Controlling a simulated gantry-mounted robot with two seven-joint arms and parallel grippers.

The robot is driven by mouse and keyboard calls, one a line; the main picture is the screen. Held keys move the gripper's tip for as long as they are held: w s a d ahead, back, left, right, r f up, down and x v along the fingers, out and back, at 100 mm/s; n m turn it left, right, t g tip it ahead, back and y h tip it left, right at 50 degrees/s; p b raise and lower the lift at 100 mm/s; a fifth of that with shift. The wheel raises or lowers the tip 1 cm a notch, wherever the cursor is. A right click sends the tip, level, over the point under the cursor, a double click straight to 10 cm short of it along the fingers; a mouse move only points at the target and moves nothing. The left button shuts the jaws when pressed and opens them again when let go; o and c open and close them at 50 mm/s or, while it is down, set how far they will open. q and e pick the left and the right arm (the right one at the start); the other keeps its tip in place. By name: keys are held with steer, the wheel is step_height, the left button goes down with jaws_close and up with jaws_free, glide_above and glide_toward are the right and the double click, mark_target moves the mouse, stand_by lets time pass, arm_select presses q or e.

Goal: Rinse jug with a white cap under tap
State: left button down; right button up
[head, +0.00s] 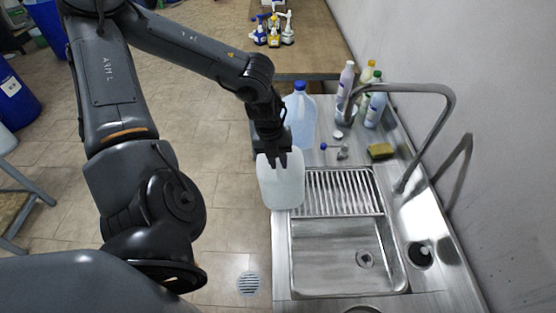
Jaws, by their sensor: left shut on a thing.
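A whitish translucent jug (283,188) hangs upright from my left gripper (278,158) at the left edge of the sink counter, beside the ribbed drainboard. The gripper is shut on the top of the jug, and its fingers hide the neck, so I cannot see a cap. The tall arched metal tap (448,110) rises from the right side of the counter, and its spout end is at the back, right of the jug. The sink basin (325,255) looks empty, with a drain in its floor. My right gripper is not in view.
A clear jug with a blue cap (300,115) stands behind the held jug. Several bottles (375,108) stand at the back right. A yellow sponge (380,151) and small caps (337,134) lie on the counter. The drainboard (338,192) is clear.

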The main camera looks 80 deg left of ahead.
arm_select(q)
steer(key=shift+r+p, duration=2.2)
steer(key=shift+r, duration=0.4)
